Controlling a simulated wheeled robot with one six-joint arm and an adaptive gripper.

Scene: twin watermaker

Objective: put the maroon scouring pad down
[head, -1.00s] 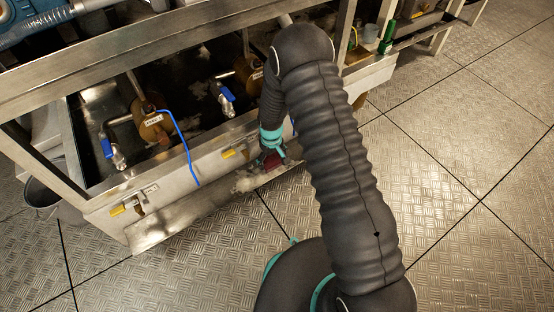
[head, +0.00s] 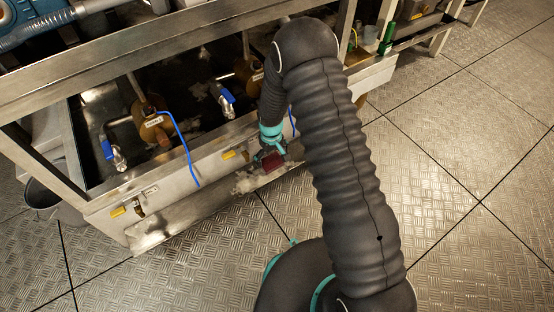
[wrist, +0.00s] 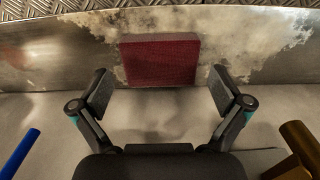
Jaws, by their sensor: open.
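The maroon scouring pad (wrist: 160,62) lies on the metal ledge (wrist: 60,45) along the foot of the tank, on a patch of pale, crusty residue. In the head view the pad (head: 272,161) shows just below my gripper (head: 268,150). In the wrist view my gripper (wrist: 162,88) is open, with one finger on each side of the pad's near edge and a gap to both. The fingers do not touch the pad.
A blue rod (wrist: 20,152) and a brown cylindrical part (wrist: 298,145) stand at either side of my gripper. Yellow-handled valves (head: 125,208) jut from the tank front. The plated floor is clear beyond the ledge.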

